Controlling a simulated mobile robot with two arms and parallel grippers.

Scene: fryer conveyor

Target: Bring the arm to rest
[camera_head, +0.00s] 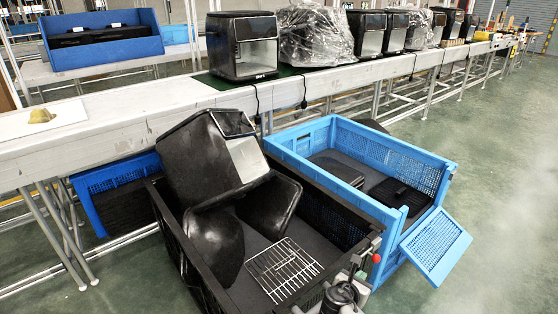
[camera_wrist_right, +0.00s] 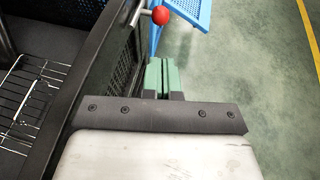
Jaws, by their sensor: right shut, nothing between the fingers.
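My right gripper (camera_head: 350,285) is at the bottom of the head view, by the right front corner of the black crate (camera_head: 205,292). In the right wrist view its green fingers (camera_wrist_right: 165,76) are together with nothing between them. They are just outside the crate's wall, below a lever with a red ball (camera_wrist_right: 161,15). My left gripper is not in view.
The black crate holds an air fryer (camera_head: 205,150), dark baskets and a wire rack (camera_head: 283,268). A blue crate (camera_head: 445,170) with its flap (camera_head: 436,246) folded out stands right of it. A conveyor (camera_head: 120,110) with several fryers runs behind. Green floor at right is clear.

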